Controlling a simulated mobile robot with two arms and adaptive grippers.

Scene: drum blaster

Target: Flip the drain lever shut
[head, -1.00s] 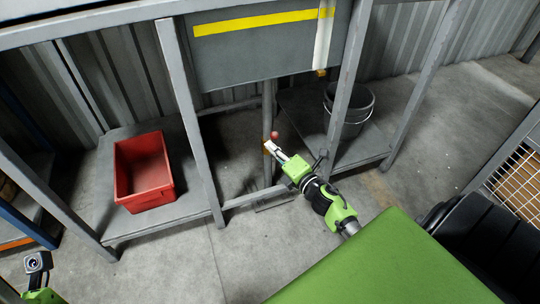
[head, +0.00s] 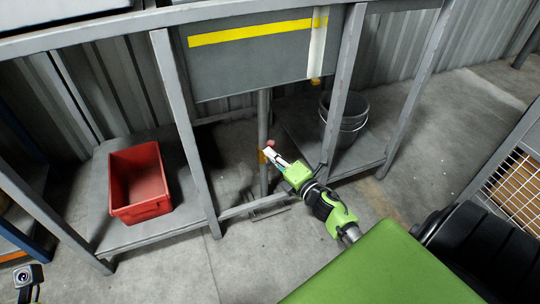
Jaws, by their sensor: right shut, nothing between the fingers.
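A small red knob (head: 271,143), which looks like the end of the drain lever, shows beside the upright grey pipe (head: 263,120) under the sink-like grey panel. A small orange-yellow piece (head: 262,157) sits at the pipe just below it. My right gripper (head: 270,154) is shut and empty, its pale tips right by the knob and the orange piece. I cannot tell whether they touch. The rest of the lever is too small or hidden behind the tips. Part of my left arm's end (head: 27,276) shows at the bottom left, and its jaws cannot be made out.
A red bin (head: 140,182) stands on the left lower shelf, and a dark bucket (head: 343,118) on the right one. Grey frame legs (head: 185,130) stand on both sides of the pipe. A wire-mesh rack (head: 510,190) is at the right. Open floor (head: 250,250) lies in front.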

